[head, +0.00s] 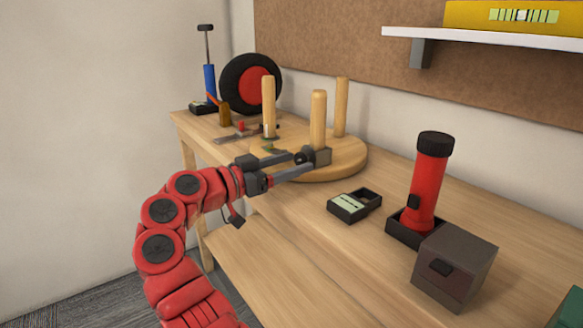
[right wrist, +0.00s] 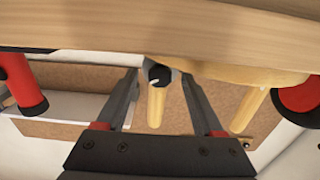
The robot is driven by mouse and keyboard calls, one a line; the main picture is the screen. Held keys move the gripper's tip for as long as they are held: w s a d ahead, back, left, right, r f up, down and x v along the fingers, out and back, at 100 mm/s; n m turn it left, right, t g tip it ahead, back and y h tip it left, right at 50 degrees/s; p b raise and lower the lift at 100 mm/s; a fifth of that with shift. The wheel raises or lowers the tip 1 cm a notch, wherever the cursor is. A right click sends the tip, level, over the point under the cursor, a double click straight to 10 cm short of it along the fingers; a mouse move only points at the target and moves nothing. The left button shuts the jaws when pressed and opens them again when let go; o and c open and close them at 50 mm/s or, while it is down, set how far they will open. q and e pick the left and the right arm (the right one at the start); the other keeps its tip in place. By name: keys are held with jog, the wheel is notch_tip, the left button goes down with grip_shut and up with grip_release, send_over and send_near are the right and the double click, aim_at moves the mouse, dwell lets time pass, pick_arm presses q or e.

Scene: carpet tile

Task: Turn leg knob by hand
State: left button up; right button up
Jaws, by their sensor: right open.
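A round wooden stool seat (head: 350,166) lies upside down on the bench, with its legs pointing up. The front leg (head: 318,120) stands nearest my right gripper (head: 312,158). In the right wrist view, a small dark round knob (right wrist: 158,75) sits at the base of a leg (right wrist: 156,108), between my open fingertips, with a gap visible on each side. My left gripper is not in view.
A red flashlight (head: 428,180) stands right of the stool, with a dark grey box (head: 454,268) and a small black tray (head: 354,205) near it. A wheel (head: 250,84) and a blue pump (head: 210,86) stand at the back left. A shelf (head: 500,40) hangs above.

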jog(key=shift+w+d, duration=0.1)
jog(key=shift+d, duration=0.05)
grip_shut()
jog(key=n+p, duration=0.1)
jog(key=p, duration=0.2)
jog(key=shift+r+n, duration=0.25)
jog(key=shift+n, duration=0.15)
jog(key=shift+f+n+p, duration=0.15)
jog(key=shift+n+p, duration=0.3)
jog(key=shift+n, duration=0.05)
jog(key=shift+f, duration=0.1)
